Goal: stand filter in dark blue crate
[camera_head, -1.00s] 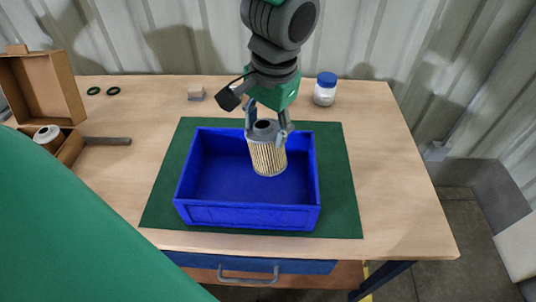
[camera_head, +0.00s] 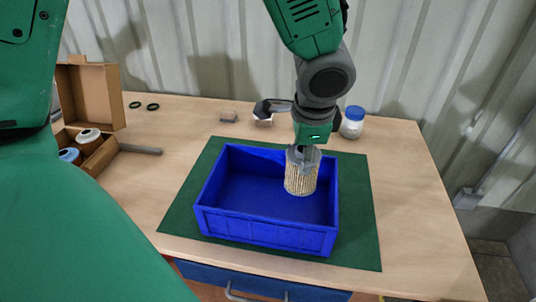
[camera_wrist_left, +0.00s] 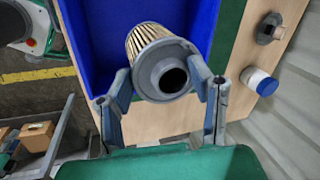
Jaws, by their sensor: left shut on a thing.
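The pleated filter (camera_head: 300,180) has a cream pleated body and a grey end cap with a dark round hole. It hangs about upright within the right part of the dark blue crate (camera_head: 265,232); I cannot tell whether its lower end touches the crate floor. My left gripper (camera_head: 303,153) is shut on its grey cap from above. The left wrist view shows the two fingers (camera_wrist_left: 164,80) on either side of the cap, with the filter (camera_wrist_left: 150,40) pointing away into the crate (camera_wrist_left: 90,30). My right gripper is not in view.
The crate stands on a green mat (camera_head: 185,208) on a wooden table. A cardboard box (camera_head: 103,160) with filters is at left, near two dark rings (camera_head: 144,105). A blue-lidded jar (camera_head: 353,122) and small blocks stand behind the crate. The crate's left part is empty.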

